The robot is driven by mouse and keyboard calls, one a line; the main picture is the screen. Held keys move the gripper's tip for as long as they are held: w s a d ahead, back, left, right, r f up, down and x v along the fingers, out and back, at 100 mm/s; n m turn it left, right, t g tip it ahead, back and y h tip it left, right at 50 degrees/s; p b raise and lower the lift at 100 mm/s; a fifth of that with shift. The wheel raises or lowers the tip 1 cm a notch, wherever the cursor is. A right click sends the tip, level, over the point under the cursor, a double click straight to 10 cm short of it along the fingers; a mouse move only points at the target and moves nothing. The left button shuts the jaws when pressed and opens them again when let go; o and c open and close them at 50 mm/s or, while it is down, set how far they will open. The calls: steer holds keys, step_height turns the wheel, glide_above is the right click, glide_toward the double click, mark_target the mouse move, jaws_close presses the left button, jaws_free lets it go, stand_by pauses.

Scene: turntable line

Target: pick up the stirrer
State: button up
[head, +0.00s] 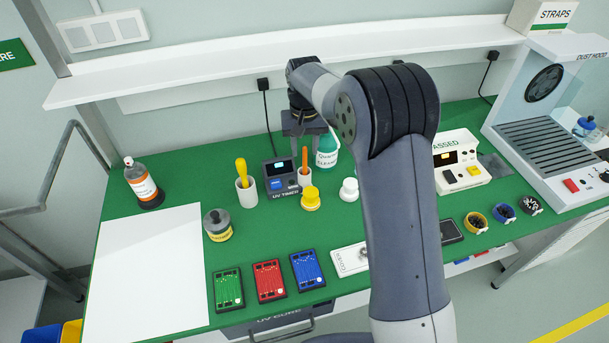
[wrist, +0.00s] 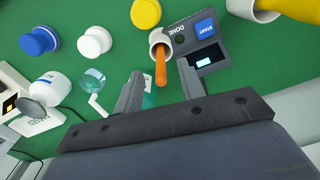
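The stirrer appears to be the orange stick (head: 304,158) standing in a small white cup (head: 304,177) beside the UV timer. In the wrist view the orange stick (wrist: 160,66) rises from the white cup (wrist: 158,38) toward the camera, in the gap between my fingers. My gripper (head: 305,134) is above the cup, pointing down. In the wrist view its two fingers are apart, one on each side of the stick, with visible space between. The stick's lower end is hidden in the cup.
The UV timer (head: 280,177) stands close left of the cup. A second white cup (head: 246,192) holds a yellow-handled tool (head: 241,170). A cleaner bottle (head: 327,152), a yellow cap (head: 310,199) and a white cap (head: 349,189) are near. A shelf (head: 200,78) runs behind.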

mark_target(305, 160)
steer(key=shift+w+f+p, duration=0.2)
steer(key=shift+f+p, duration=0.35)
steer(key=shift+f, duration=0.95)
steer(key=shift+w+f+p, duration=0.15)
steer(key=shift+f+p, duration=0.35)
steer(key=shift+f, duration=0.95)
steer(key=shift+c, duration=0.4)
jaws_close()
